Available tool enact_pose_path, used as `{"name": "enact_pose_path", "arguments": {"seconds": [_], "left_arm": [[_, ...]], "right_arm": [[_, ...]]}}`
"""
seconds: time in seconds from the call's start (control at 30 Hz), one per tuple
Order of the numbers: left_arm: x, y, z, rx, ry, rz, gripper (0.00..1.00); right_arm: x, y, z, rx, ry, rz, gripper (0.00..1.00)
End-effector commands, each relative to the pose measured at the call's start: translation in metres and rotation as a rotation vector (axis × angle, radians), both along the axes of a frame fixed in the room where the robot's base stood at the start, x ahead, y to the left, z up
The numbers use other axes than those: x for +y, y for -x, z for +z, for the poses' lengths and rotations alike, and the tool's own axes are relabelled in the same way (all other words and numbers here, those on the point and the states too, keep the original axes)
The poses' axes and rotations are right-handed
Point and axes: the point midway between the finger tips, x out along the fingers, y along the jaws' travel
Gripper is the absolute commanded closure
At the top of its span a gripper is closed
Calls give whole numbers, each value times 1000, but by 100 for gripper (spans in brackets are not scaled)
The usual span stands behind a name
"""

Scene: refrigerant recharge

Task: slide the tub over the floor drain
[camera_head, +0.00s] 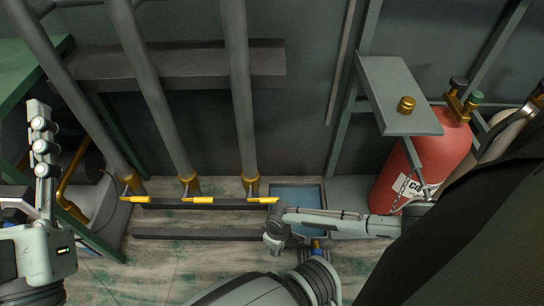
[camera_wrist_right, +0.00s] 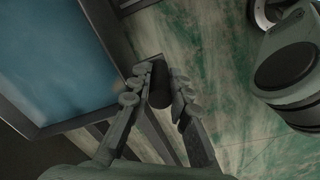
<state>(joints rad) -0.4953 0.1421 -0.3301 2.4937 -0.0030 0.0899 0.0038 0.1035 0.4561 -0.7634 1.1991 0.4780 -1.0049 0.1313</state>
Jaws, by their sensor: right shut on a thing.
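The tub (camera_head: 297,195), blue inside with a grey rim, sits on the floor by the back wall, partly covered by my right arm. Its blue inside and rim also fill the upper left of the right wrist view (camera_wrist_right: 55,60). My right gripper (camera_wrist_right: 161,95) is shut on a dark round bar (camera_wrist_right: 160,82) beside the tub's corner. I cannot tell how the bar joins the tub. My left gripper (camera_head: 41,135) points upward at the far left, away from the tub; its opening is unclear. I cannot make out a floor drain.
Several grey pipes with yellow-handled valves (camera_head: 200,200) come down left of the tub. Two dark rails (camera_head: 185,234) lie on the stained floor. A red cylinder (camera_head: 430,165) stands at right below a grey shelf (camera_head: 400,90).

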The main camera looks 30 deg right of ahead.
Motion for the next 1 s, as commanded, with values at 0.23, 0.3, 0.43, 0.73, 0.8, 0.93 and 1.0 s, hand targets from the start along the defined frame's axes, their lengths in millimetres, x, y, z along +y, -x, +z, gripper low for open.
{"name": "enact_pose_path", "arguments": {"seconds": [0.23, 0.3, 0.43, 0.73, 0.8, 0.93, 1.0], "left_arm": [[-2, -2, -6, 43, -15, -3, 60], [-2, -2, -6, 46, -16, -4, 60], [-2, -2, -6, 47, -15, -4, 60], [-2, -2, -6, 46, -15, -4, 60], [-2, -2, -6, 46, -15, -4, 60], [-2, -2, -6, 46, -15, -4, 60], [-2, -2, -6, 46, -16, -4, 60]], "right_arm": [[-2, 1, 0, 2, 3, 0, 100], [-3, 2, 0, 3, 3, 0, 100], [-4, 3, -1, 4, 5, 0, 100], [-5, 3, -1, 6, 8, 0, 73], [-4, 3, -1, 5, 6, 0, 73], [-3, 2, -1, 2, 3, 0, 73], [-2, 1, 0, 1, 3, 0, 73]]}}
